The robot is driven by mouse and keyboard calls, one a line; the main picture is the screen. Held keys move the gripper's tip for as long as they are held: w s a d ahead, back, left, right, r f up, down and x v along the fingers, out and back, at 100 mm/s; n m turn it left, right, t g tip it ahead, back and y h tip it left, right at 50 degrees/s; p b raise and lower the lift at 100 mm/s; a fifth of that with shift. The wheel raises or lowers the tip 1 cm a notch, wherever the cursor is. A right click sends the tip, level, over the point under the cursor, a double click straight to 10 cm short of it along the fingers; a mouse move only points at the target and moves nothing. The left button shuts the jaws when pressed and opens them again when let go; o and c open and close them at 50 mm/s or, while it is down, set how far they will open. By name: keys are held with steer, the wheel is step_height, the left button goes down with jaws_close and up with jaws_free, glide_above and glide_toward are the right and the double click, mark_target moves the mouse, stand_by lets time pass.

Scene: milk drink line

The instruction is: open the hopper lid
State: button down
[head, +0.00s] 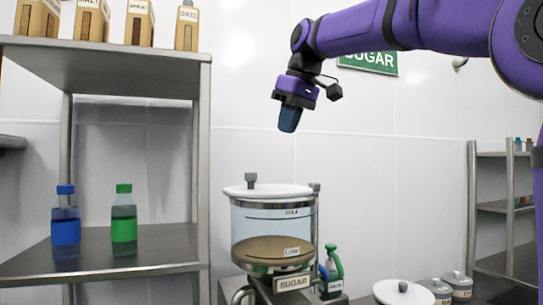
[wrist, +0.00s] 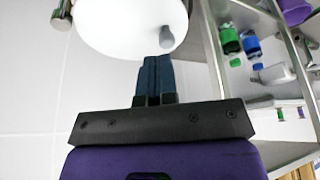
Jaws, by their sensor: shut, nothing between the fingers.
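The hopper (head: 272,240) is a clear cylinder with brown contents at the bottom and a "SUGAR" label. Its round white lid (head: 280,191) lies flat on top, closed, with a grey knob (head: 251,180) near the left edge. In the wrist view the white lid (wrist: 115,22) fills the top, and the knob (wrist: 166,38) is just beyond the fingertips. My gripper (head: 288,129) is above the lid, pointing down, apart from it. Its blue fingers (wrist: 153,62) are together and empty.
A metal shelf (head: 120,246) at left holds a blue bottle (head: 65,222) and a green bottle (head: 124,220), with cartons above. A green spray bottle (head: 334,264) stands right of the hopper. Canisters (head: 457,285) sit at lower right. The air around the lid is clear.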

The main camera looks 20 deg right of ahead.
glide_above(262, 191)
steer(key=s+d, duration=0.2)
steer(key=s, duration=0.1)
step_height(262, 191, down, 9)
steer(key=shift+s+f, duration=0.15)
steer(key=shift+f, duration=0.05)
steer(key=shift+w+a, duration=0.3)
steer(key=shift+w, duration=0.25)
steer(key=shift+w+a, duration=0.3)
steer(key=shift+w, duration=0.2)
steer(key=shift+w+a, duration=0.35)
steer(key=shift+w, duration=0.25)
